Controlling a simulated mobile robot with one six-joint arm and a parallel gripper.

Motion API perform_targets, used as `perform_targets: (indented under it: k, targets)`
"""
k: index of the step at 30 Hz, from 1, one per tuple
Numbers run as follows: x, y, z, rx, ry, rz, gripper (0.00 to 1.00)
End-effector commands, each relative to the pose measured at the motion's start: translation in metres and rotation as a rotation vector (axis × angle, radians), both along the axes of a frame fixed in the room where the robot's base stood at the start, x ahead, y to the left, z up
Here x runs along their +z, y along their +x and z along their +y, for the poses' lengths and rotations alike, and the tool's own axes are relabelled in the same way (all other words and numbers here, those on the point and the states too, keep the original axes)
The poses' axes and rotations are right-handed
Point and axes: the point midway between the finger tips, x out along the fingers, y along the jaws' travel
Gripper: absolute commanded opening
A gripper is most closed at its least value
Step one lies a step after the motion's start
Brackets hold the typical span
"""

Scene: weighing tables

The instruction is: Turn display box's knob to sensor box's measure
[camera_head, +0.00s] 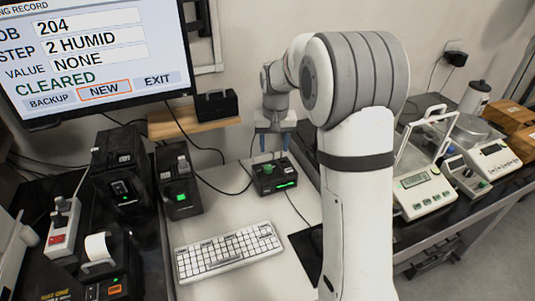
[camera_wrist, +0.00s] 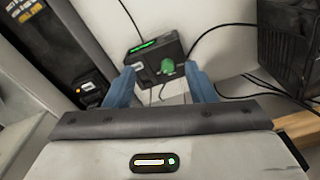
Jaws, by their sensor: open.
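A small black box with a green knob and a lit green display, which looks like the display box (camera_head: 275,178), sits on the white table behind the keyboard. In the wrist view, the display box (camera_wrist: 150,52) lies just beyond my fingertips, with its green knob (camera_wrist: 167,67) between their lines. My gripper (camera_head: 273,153) is open, its two blue fingers pointing down over the box. The fingers (camera_wrist: 160,75) show apart and empty in the wrist view. The display reading is too small to read. I cannot tell which box is the sensor box.
A monitor (camera_head: 95,50) at the left shows step 2 HUMID, value NONE. A white keyboard (camera_head: 228,252) lies in front of the display box. Black devices (camera_head: 120,165) stand left. Balances (camera_head: 422,190) stand right. Cables run behind the box.

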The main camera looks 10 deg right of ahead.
Motion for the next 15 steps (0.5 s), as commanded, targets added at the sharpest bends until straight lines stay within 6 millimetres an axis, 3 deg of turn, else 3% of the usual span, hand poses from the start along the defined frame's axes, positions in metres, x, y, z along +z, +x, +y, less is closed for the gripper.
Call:
perform_targets:
  k: [3,6,10,15]
  targets:
    - [-0.03,0.042,0.0,-0.021,0.001,0.029,0.5]
    - [-0.054,0.067,0.0,-0.034,0.002,0.045,0.5]
    - [-0.077,0.088,0.0,-0.047,0.003,0.06,0.5]
    - [-0.093,0.099,0.001,-0.055,0.003,0.068,0.5]
